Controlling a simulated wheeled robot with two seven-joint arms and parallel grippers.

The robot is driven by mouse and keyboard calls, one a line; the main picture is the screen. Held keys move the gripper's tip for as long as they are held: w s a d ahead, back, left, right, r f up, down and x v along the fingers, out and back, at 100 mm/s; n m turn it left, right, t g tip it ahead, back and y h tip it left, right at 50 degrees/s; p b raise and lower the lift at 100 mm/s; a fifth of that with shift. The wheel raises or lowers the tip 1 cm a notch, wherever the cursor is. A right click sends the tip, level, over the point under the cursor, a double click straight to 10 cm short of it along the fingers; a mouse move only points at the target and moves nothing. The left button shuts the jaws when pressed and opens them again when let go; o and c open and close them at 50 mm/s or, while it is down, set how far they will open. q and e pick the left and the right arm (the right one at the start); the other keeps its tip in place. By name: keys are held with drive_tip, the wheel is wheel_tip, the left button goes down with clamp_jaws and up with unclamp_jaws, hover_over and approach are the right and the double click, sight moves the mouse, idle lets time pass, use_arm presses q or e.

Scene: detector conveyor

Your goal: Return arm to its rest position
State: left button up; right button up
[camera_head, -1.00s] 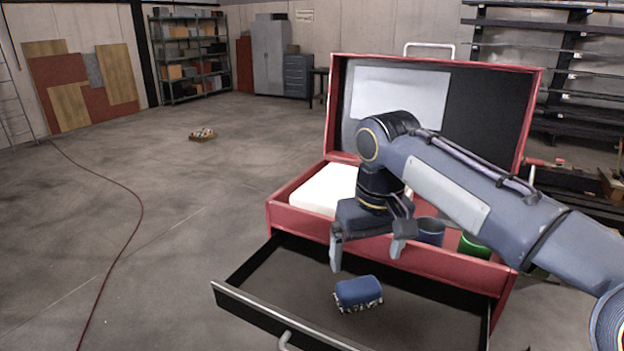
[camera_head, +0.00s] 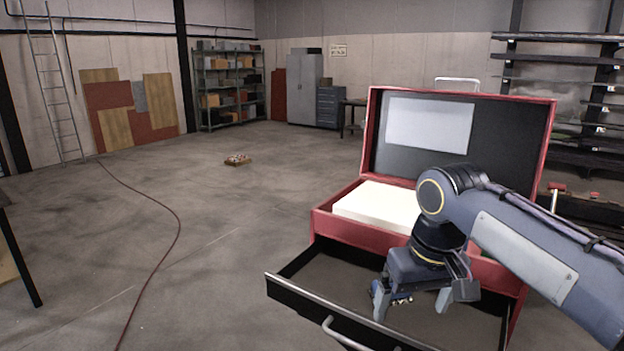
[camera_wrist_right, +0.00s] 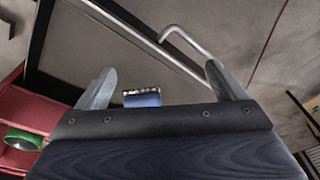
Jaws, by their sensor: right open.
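My right gripper (camera_head: 411,306) is open, fingers pointing down over the open drawer (camera_head: 335,272) of a red toolbox (camera_head: 336,230). A blue block-shaped brush with pale bristles (camera_head: 401,299) lies in the drawer, mostly hidden behind the gripper in the head view. In the right wrist view the brush (camera_wrist_right: 143,99) shows beyond the palm, nearer the left finger, with the two fingers (camera_wrist_right: 160,75) spread wide. I cannot tell whether a finger touches it. My left gripper is not in view.
The toolbox lid (camera_head: 545,135) stands open behind my right arm. A white block (camera_head: 375,203) sits in the upper tray. A green cup (camera_wrist_right: 22,139) shows in the wrist view. The drawer handle (camera_head: 345,335) sticks out in front. The floor to the left is mostly clear.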

drive_tip(key=s+d+f+m+t+y, duration=0.1)
drive_tip(key=s+d+f+m+t, duration=0.1)
drive_tip(key=s+f, duration=0.5)
drive_tip(key=s+d+f+m+t+y, duration=0.1)
drive_tip(key=s+d+f+t+y, duration=0.1)
drive_tip(key=s+f, duration=0.5)
drive_tip(key=s, duration=0.6)
drive_tip(key=shift+s+d+f+m, duration=0.15)
drive_tip(key=shift+s+d+m, duration=0.05)
drive_tip(key=shift+m, duration=0.2)
